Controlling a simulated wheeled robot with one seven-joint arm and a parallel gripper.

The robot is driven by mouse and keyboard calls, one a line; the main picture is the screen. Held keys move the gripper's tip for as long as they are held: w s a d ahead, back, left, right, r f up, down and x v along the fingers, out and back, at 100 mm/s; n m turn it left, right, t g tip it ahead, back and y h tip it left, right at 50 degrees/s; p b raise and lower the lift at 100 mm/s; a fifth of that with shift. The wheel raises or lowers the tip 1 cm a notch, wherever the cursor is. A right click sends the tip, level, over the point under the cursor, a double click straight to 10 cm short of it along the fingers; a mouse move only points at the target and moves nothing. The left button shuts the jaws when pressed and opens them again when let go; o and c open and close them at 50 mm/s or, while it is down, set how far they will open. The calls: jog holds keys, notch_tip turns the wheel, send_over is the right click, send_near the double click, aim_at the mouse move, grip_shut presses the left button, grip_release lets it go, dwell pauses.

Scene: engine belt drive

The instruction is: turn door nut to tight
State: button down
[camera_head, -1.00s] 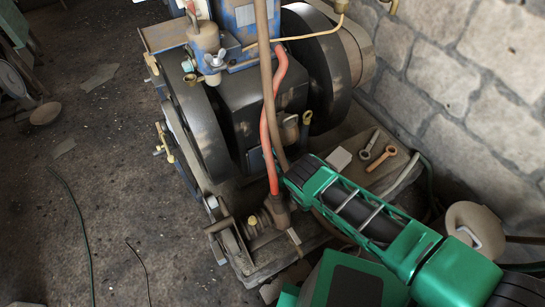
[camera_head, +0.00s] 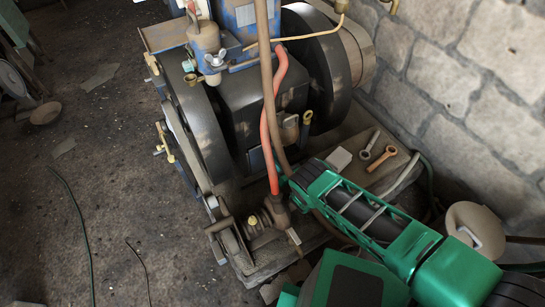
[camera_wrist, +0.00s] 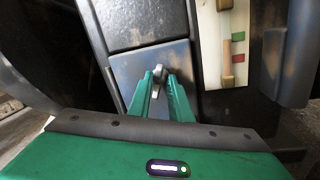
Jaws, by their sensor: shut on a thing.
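The door nut (camera_wrist: 159,75) is a small metal wing-like piece on a dark plate (camera_wrist: 135,68) of the engine in the wrist view. My gripper (camera_wrist: 160,80) has its two green fingers closed around it from below. In the head view my green arm (camera_head: 370,215) reaches in from the lower right to the engine's front. There the fingertips and the nut are hidden behind the arm and the hoses.
A red hose (camera_head: 268,125) and a brown pipe run down close to my arm. Large black flywheels (camera_head: 318,65) flank the engine block. Wrenches (camera_head: 380,158) lie on the base at right, near a stone wall (camera_head: 470,90). A sight gauge (camera_wrist: 226,45) stands right of the nut.

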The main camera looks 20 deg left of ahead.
jog(key=shift+f+m, duration=0.1)
jog(key=shift+m, duration=0.8)
jog(key=shift+w+d, duration=0.1)
jog(key=c, duration=1.6)
grip_release()
jog(key=shift+c, duration=0.2)
